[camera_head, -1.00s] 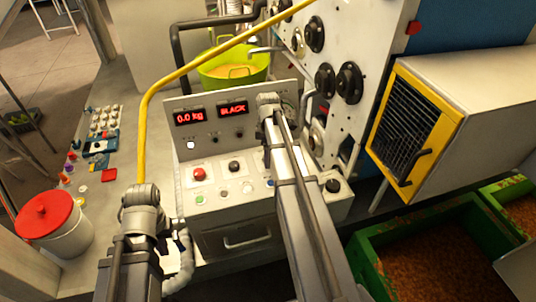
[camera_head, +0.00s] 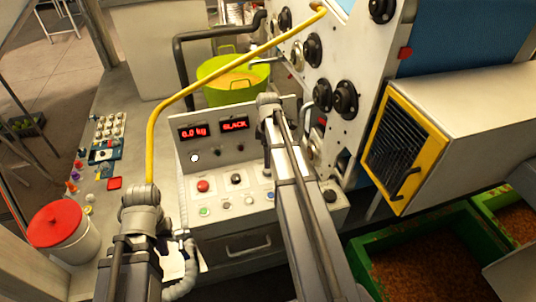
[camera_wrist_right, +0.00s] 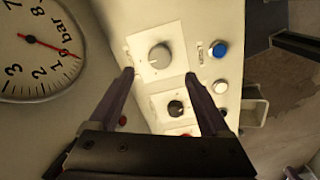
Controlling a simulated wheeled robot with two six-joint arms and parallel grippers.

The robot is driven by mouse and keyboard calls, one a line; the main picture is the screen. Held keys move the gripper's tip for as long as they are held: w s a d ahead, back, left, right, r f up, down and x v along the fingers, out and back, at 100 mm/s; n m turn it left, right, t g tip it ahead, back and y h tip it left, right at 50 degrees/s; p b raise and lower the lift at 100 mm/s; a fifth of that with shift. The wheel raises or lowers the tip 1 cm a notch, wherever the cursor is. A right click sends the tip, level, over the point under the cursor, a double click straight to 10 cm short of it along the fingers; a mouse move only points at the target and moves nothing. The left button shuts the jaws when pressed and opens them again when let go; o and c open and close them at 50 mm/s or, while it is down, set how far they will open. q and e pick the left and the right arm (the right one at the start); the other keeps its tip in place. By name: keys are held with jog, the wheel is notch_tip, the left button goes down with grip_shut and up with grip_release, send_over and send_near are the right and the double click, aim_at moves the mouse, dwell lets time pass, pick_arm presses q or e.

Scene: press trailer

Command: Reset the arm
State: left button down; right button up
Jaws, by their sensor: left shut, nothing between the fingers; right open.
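My left arm (camera_head: 139,225) rises at the lower left of the head view to a grey joint, with the yellow bent pipe (camera_head: 152,140) just above it in the picture. Its gripper is not clearly visible. My right arm (camera_head: 300,215) reaches across the front of the control panel (camera_head: 187,170); its gripper is hidden there. In the right wrist view, my right gripper (camera_wrist_right: 159,77) is open and empty. Its fingers are apart over a pale panel with a white knob (camera_wrist_right: 160,56) and a black knob (camera_wrist_right: 175,107). Touching cannot be told.
A pressure gauge (camera_wrist_right: 40,45) and a blue button (camera_wrist_right: 219,50) flank the fingers. The head view shows a red-lidded bucket (camera_head: 62,232), a lime tub (camera_head: 225,92), a yellow-framed grille (camera_head: 405,130) and a green crate (camera_head: 372,290). Dark wall knobs (camera_head: 345,98) stick out at right.

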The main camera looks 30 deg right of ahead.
jog(key=shift+r, duration=0.35)
jog(key=s+a+m, duration=0.6)
jog(key=a, duration=0.4)
jog(key=s+a+m, duration=0.5)
jog(key=a, duration=0.5)
jog(key=s+a+f+n+b, duration=0.2)
jog(key=a+f+b, duration=0.3)
jog(key=f+b, duration=0.2)
jog(key=s+a+f+n+h+b, duration=0.1)
jog(key=s+a+f+b, duration=0.2)
jog(key=a+f+b, duration=0.2)
notch_tip(320, 180, down, 3)
jog(key=b, duration=0.3)
jog(key=shift+s+a+f+n, duration=0.2)
jog(key=shift+s+a+n, duration=0.15)
jog(key=shift+n, duration=0.05)
